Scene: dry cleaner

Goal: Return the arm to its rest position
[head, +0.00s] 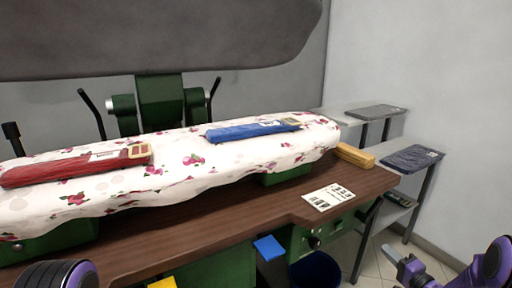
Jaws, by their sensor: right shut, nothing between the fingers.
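My right arm comes in at the lower right corner, purple and dark grey. Its gripper (394,258) is shut and empty, held over the tiled floor in front of the shelf unit, clear of the press table. Only a rounded black and purple part of my left arm shows at the lower left edge; the left gripper is out of view.
A green press with a wooden table (215,222) and floral padded board (185,162) fills the left and middle. A red folded garment (75,167) and a blue one (250,130) lie on the board. Shelves with dark folded cloth (411,158) stand at right. A blue bin (315,270) is below.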

